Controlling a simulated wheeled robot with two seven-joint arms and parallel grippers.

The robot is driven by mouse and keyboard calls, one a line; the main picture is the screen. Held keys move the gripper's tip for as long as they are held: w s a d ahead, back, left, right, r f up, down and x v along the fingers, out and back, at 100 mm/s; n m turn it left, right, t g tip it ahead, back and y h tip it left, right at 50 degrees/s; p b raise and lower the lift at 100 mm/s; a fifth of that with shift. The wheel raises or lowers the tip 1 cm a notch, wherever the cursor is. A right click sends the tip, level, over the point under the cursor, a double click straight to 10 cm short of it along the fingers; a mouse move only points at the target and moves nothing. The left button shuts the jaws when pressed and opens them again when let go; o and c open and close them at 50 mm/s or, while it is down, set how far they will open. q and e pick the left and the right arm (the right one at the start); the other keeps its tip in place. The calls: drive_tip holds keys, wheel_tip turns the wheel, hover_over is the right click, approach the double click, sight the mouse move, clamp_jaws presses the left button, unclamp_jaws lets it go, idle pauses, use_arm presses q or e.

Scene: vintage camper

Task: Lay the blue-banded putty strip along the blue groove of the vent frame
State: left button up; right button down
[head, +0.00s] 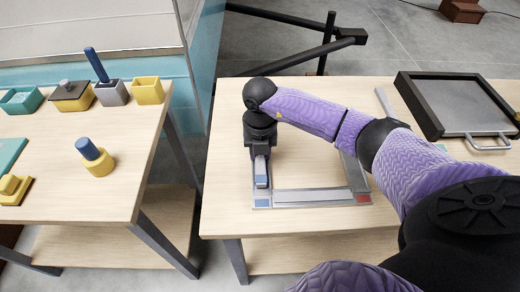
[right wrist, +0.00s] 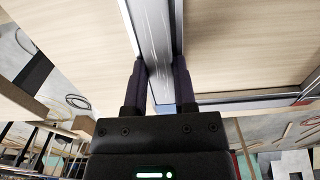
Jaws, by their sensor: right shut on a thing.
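The grey vent frame (head: 310,197) lies flat on the right wooden table. Its front left corner has a blue mark (head: 262,203) and its front right corner a red mark (head: 363,198). My right gripper (head: 261,178) points down over the frame's left side, near the blue corner. It is shut on a long grey strip (right wrist: 152,25), which runs between the fingers along that side in the right wrist view. The strip's blue band cannot be made out clearly, and the gripper hides most of the groove. I cannot tell whether the strip touches the frame. My left gripper is out of view.
A black-rimmed tray (head: 436,128) with a metal handle stands at the table's right. A pale strip (head: 384,103) lies left of it. The left table holds yellow, teal and grey containers and a blue-handled yellow tool (head: 97,163). A gap separates the tables.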

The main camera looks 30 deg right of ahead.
drive_tip(key=shift+c, duration=1.7)
unclamp_jaws()
wheel_tip(320, 180, up, 10)
drive_tip(key=p, duration=0.2)
drive_tip(key=shift+p, duration=0.35)
